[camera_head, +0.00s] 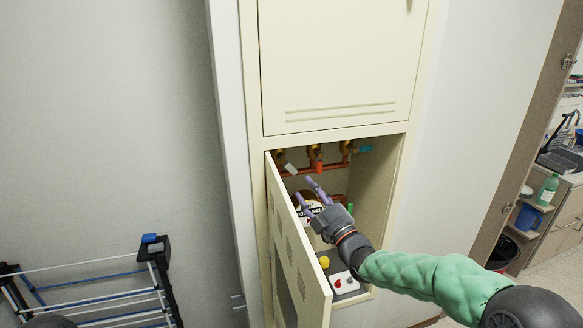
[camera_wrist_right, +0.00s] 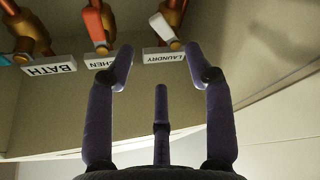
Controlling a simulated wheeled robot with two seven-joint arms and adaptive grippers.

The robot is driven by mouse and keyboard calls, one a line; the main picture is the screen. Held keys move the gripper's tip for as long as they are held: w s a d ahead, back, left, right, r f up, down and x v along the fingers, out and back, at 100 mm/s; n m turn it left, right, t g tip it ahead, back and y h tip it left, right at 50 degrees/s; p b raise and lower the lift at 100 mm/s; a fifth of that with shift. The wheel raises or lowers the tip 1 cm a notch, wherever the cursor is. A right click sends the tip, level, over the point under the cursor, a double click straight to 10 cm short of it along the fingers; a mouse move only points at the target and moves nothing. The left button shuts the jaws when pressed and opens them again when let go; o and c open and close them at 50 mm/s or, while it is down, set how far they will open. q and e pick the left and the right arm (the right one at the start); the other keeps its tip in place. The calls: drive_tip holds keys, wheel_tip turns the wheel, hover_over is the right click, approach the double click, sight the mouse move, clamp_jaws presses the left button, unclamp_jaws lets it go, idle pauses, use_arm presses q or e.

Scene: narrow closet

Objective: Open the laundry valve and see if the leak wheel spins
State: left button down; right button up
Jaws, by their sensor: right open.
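The laundry valve (camera_wrist_right: 165,30) has a white lever and shows above my right gripper (camera_wrist_right: 159,68) in the wrist view, beside its LAUNDRY label (camera_wrist_right: 166,55). In the head view its white lever (camera_head: 290,168) is the leftmost of three in the open cabinet. My right gripper (camera_head: 308,190) reaches into the cabinet with purple fingers spread, open and empty, below the levers. A round meter with dark digits (camera_head: 303,213) is partly hidden behind the fingers. Its leak wheel cannot be made out. My left gripper is not in view.
The kitchen valve's orange lever (camera_head: 316,165) and the bath valve's blue lever (camera_head: 366,149) sit to the right. The cabinet door (camera_head: 293,245) stands open along the left of my arm. A button box (camera_head: 345,283) lies low inside. A drying rack (camera_head: 90,290) stands left.

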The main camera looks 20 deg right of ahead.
sight(293, 169)
drive_tip(key=p+x, duration=0.1)
drive_tip(key=x, duration=0.8)
drive_tip(key=shift+f, duration=0.1)
clamp_jaws()
